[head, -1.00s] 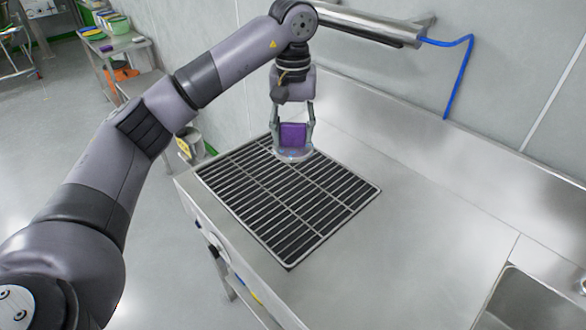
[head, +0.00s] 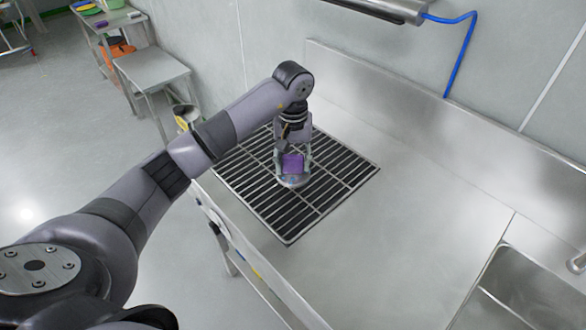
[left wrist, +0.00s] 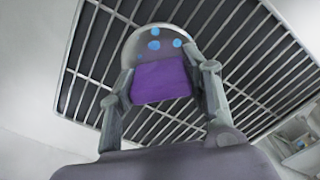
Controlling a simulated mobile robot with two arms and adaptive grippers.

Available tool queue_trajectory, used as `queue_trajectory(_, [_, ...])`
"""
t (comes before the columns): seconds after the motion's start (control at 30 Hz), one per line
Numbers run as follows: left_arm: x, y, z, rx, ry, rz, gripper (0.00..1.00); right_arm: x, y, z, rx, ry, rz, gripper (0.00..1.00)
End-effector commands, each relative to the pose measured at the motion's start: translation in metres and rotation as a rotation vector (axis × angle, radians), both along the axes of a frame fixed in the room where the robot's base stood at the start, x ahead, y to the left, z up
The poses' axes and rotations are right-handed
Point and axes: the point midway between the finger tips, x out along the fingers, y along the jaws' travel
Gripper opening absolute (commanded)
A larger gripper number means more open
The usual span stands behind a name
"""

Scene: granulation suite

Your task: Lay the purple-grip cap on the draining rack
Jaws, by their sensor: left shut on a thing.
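The purple-grip cap (head: 293,164) has a purple block on a round, pale disc with blue dots. My left gripper (head: 293,168) is shut on the purple grip, with a finger on each side. In the left wrist view the purple grip (left wrist: 160,82) sits between the fingertips, and the disc (left wrist: 158,42) reaches out beyond it. The draining rack (head: 340,188) is a dark tray with a light wire grid, set on the steel counter. The cap is over the middle of the rack; I cannot tell whether the disc touches the bars. My right gripper is not in view.
The steel counter (head: 400,235) is bare to the right of the rack, up to a sink (head: 520,290). A raised backsplash (head: 420,92) runs along the wall. A blue hose (head: 462,55) hangs above. Side tables (head: 152,66) stand at the far left.

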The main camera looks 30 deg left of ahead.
Motion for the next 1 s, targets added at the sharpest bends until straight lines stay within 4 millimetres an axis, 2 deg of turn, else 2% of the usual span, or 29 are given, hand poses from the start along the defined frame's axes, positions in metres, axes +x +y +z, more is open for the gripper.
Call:
queue_trajectory(0.3, [0.000,-0.001,-0.036,-0.001,0.000,0.000,0.06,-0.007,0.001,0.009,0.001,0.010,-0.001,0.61])
queue_trajectory(0.6, [0.000,0.000,-0.039,0.000,-0.002,0.000,0.06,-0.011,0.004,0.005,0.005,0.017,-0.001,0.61])
queue_trajectory(0.63, [0.000,0.000,-0.040,0.000,0.000,0.000,0.45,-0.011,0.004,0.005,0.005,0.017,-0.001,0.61])
queue_trajectory(0.9, [0.000,0.000,-0.039,0.000,0.000,0.000,0.63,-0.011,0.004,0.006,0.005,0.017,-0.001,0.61])
queue_trajectory(1.0, [0.000,0.000,-0.039,0.000,0.000,-0.001,0.65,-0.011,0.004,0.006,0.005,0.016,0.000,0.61])
